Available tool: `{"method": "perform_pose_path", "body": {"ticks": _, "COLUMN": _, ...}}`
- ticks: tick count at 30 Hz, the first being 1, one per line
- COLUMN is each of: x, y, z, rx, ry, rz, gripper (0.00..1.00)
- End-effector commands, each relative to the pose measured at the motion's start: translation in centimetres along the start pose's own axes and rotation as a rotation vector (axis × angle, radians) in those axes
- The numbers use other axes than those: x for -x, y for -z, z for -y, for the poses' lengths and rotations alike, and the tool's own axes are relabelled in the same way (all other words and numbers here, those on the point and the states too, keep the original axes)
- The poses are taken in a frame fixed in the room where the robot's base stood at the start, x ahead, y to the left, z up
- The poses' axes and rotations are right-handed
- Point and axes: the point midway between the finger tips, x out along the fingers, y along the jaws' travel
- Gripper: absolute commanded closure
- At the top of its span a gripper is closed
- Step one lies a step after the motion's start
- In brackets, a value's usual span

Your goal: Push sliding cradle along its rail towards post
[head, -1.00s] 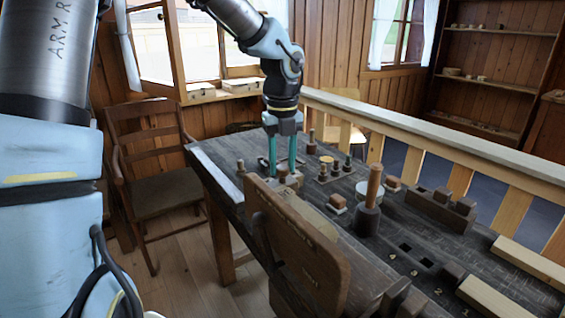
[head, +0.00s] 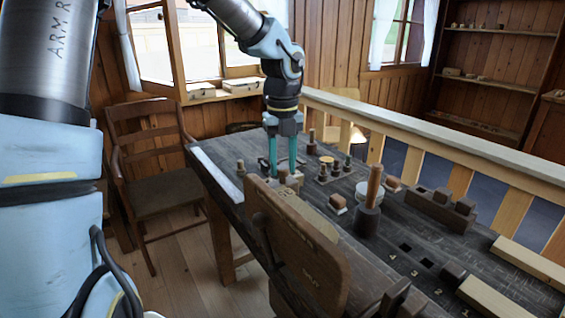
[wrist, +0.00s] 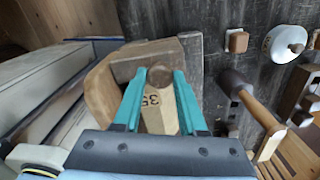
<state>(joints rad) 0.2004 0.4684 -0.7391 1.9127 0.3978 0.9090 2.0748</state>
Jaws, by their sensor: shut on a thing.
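My gripper (head: 283,172) points straight down at the left part of the dark table. Its two teal fingers are shut on a brown wooden piece, which I take to be the sliding cradle (head: 293,181). The rail is mostly hidden by my fingers and the chair back. A short post-like peg (head: 240,168) stands left of my gripper; I cannot tell whether it is the task's post.
A railing (head: 430,140) runs behind the table (head: 395,240).

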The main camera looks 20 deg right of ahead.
Motion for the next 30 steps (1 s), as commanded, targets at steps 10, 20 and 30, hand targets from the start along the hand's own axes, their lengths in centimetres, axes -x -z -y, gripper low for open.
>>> {"method": "perform_pose_path", "body": {"ticks": 10, "x": 0.2, "y": 5.4, "z": 1.4, "rx": -0.008, "ry": -0.003, "rz": -0.004, "gripper": 1.0}}
{"method": "perform_pose_path", "body": {"ticks": 20, "x": 0.1, "y": 11.8, "z": 3.1, "rx": -0.006, "ry": -0.002, "rz": -0.004, "gripper": 1.0}}
{"method": "perform_pose_path", "body": {"ticks": 30, "x": 0.0, "y": 14.8, "z": 3.9, "rx": -0.002, "ry": -0.002, "rz": -0.004, "gripper": 1.0}}
